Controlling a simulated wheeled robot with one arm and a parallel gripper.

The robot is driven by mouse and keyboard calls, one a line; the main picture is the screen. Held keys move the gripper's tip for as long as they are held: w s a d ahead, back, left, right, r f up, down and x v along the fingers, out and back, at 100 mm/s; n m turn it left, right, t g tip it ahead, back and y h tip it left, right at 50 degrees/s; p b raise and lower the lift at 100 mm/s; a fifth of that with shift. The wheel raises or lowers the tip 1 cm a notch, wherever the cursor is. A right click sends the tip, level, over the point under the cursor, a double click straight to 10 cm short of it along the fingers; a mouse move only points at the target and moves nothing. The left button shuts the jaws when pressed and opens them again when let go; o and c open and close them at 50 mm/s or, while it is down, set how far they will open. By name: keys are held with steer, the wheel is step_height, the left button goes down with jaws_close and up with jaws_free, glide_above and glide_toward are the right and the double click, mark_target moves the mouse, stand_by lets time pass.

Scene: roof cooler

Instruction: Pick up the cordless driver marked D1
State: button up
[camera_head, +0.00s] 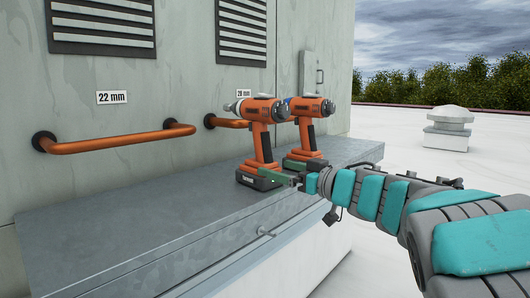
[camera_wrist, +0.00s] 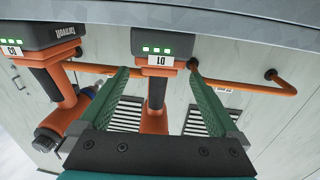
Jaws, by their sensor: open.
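Two orange-and-black cordless drivers stand upright on the grey metal ledge (camera_head: 115,240). The nearer, left one (camera_head: 260,142) lines up with the driver marked D1, whose black battery base (camera_wrist: 165,43) shows its label and green lights in the wrist view. That view is upside down. My gripper (camera_head: 284,175) is open at the low handle of this driver. In the wrist view, the green fingers of my gripper (camera_wrist: 158,75) lie to either side of its orange-and-black handle (camera_wrist: 155,90).
The second driver (camera_head: 308,133) stands close on the right and also shows in the wrist view (camera_wrist: 50,85). Orange rails (camera_head: 120,141) run along the grey wall behind. A small handle (camera_head: 267,232) sticks out at the ledge's front. The ledge's left part is clear.

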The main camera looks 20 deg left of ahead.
mark_target(260, 162)
steer(key=shift+x, duration=3.85)
steer(key=shift+r, duration=0.1)
steer(key=shift+c, duration=0.2)
jaws_close()
